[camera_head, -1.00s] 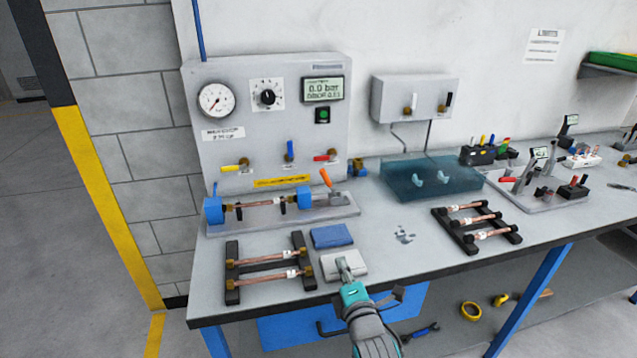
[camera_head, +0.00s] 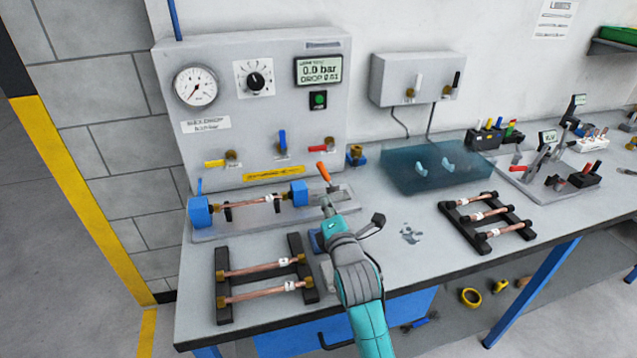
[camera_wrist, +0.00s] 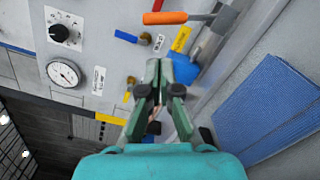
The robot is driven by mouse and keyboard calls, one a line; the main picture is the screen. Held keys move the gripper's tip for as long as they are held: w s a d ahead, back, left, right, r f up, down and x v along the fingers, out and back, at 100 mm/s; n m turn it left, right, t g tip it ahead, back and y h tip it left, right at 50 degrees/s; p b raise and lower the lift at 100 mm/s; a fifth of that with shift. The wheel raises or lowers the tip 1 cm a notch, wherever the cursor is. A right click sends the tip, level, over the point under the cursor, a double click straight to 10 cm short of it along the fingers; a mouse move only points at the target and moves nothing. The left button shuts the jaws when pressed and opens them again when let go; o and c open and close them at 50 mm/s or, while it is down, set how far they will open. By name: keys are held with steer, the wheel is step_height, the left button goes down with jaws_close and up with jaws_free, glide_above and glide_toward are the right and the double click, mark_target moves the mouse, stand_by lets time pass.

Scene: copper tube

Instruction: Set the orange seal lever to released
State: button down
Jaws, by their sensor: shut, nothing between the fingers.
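The orange seal lever (camera_head: 324,172) stands tilted up and to the left on the right end of the test fixture, beside the clamped copper tube (camera_head: 247,203). In the wrist view the orange lever handle (camera_wrist: 165,18) lies at the top, apart from the fingers. My gripper (camera_head: 327,205) is shut and empty, just below and in front of the lever in the head view. In the wrist view its closed fingertips (camera_wrist: 158,68) point toward the panel. The fingers and wrist hide part of the fixture's right end.
The grey panel has a gauge (camera_head: 195,86), a dial (camera_head: 255,80), a display (camera_head: 318,70) and yellow, blue and red valve handles. A blue cloth (camera_wrist: 265,108) lies close to my wrist. A tube rack (camera_head: 222,285) stands front left. A water tank (camera_head: 435,165) stands right.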

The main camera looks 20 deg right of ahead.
mark_target(324, 170)
steer(key=w, duration=1)
steer(key=shift+d+r, duration=0.15)
steer(key=shift+d, duration=0.1)
steer(key=shift+d+r+m, duration=0.35)
steer(key=shift+d+m, duration=0.25)
steer(key=shift+m, duration=0.2)
steer(key=shift+d+r+m, duration=0.3)
steer(key=shift+d+m, duration=0.25)
steer(key=shift+m, duration=0.25)
steer(key=d+m, duration=0.7)
steer(key=m, duration=0.2)
steer(key=shift+d+m+g, duration=0.3)
steer(key=shift+d, duration=0.1)
steer(key=shift+f, duration=0.15)
steer(key=shift+s+f, duration=0.1)
steer(key=shift+s, duration=0.05)
